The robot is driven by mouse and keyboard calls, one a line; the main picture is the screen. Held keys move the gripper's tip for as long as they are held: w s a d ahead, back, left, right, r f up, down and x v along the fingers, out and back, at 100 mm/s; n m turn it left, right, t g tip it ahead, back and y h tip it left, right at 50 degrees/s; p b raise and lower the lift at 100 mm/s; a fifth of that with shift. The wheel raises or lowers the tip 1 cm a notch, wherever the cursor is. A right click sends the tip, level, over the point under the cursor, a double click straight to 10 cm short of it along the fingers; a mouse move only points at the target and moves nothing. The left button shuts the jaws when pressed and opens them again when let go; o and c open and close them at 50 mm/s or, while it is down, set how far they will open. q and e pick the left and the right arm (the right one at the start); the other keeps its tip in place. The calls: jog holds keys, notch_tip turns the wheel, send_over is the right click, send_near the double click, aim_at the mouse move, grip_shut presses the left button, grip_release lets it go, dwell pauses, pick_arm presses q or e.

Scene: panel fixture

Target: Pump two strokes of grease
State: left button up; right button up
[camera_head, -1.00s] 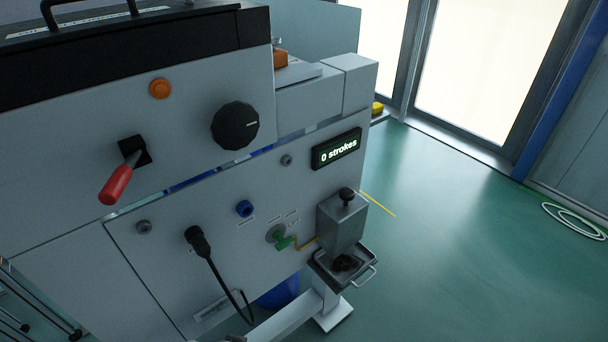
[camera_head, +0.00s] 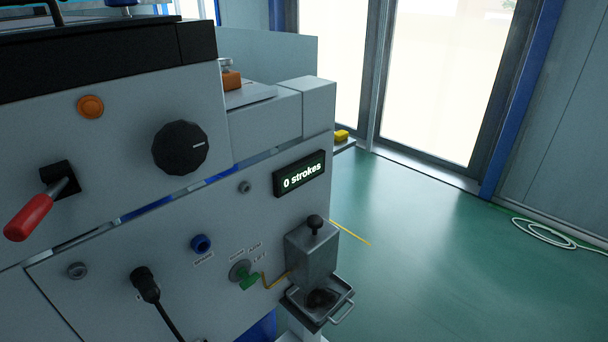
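The grease pump is a grey metal box (camera_head: 312,262) with a black knob (camera_head: 314,223) on top, mounted at the right end of the grey panel (camera_head: 110,240). A drip tray (camera_head: 322,306) with a wire handle sits under the pump and holds a dark lump. Neither of my grippers is in view.
Green floor (camera_head: 430,260) is open to the right, with a coiled white hose (camera_head: 543,232).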

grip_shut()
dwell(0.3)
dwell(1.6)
